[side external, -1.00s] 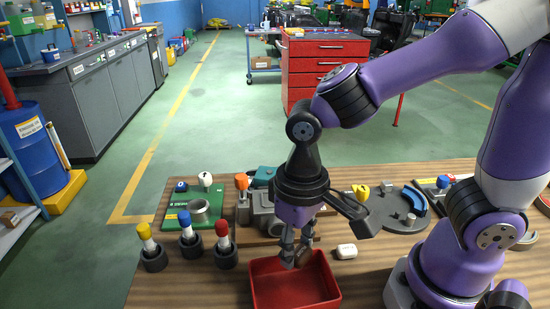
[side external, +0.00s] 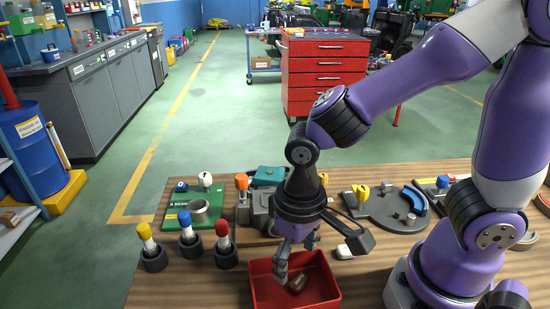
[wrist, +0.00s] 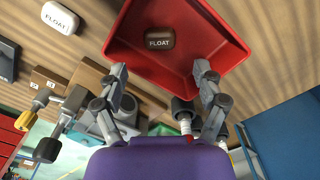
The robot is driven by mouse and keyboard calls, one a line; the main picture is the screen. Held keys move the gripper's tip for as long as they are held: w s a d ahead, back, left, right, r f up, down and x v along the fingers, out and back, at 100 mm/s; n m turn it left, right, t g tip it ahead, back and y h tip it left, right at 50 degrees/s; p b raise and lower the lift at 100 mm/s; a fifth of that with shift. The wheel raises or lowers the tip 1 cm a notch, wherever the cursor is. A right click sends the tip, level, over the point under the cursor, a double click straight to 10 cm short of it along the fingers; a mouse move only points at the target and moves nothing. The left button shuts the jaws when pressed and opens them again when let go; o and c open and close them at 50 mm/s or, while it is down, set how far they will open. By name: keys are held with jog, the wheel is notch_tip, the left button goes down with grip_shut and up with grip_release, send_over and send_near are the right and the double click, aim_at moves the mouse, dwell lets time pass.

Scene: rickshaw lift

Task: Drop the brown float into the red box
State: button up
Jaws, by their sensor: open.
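The brown float (side external: 298,284) lies inside the red box (side external: 325,293), on its floor. In the wrist view the brown float (wrist: 160,38) shows its "FLOAT" label, within the red box (wrist: 215,62). My gripper (side external: 297,263) is above the box, its fingers spread and empty. In the wrist view my gripper (wrist: 160,78) has its two fingertips wide apart, with the float beyond them and touching neither.
A white float (side external: 345,251) lies on the wooden table right of the box. Three holders with yellow (side external: 150,248), blue (side external: 189,236) and red (side external: 224,244) tops stand left of it. A grey fixture (side external: 258,212) stands behind.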

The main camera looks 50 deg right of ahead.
notch_tip(320, 180, up, 12)
jog(key=d+t, duration=0.5)
jog(key=d, duration=0.5)
jog(key=shift+w+d+t, duration=0.15)
jog(key=shift+w+t, duration=0.05)
jog(key=shift+t, duration=0.1)
jog(key=shift+f, duration=0.1)
dwell(1.4)
